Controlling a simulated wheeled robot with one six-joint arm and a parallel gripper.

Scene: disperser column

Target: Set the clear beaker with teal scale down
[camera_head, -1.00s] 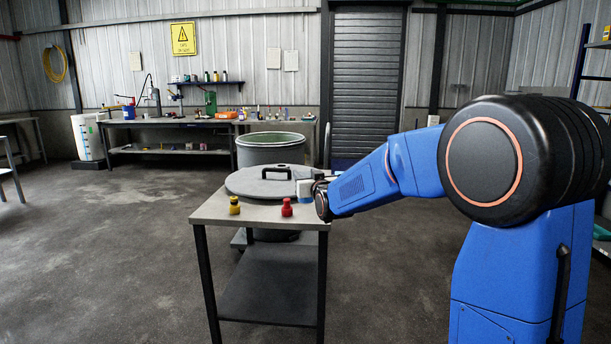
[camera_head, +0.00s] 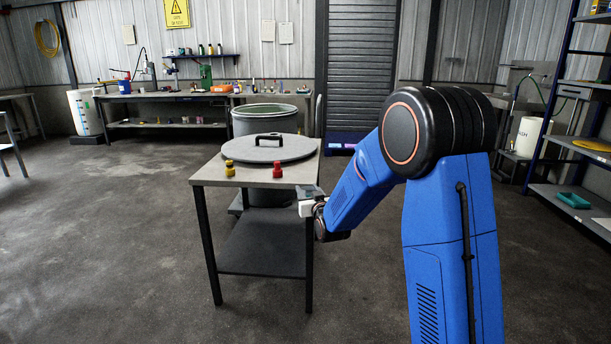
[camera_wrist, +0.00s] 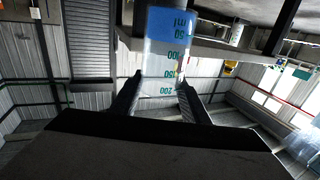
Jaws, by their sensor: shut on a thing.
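The clear beaker with teal scale (camera_wrist: 166,55) is between the fingers of my gripper (camera_wrist: 158,97) in the wrist view. Its teal marks appear upside down there, and blue liquid lies at its base end, at the picture's top. The beaker is small and hard to make out there. My gripper is shut on the beaker.
A grey lid (camera_head: 257,150) with a black handle lies on the table. A yellow bottle (camera_head: 230,168) and a red bottle (camera_head: 277,170) stand at its front edge. A large grey drum (camera_head: 264,117) is behind. A shelf rack (camera_head: 575,140) stands at right. Floor at left is open.

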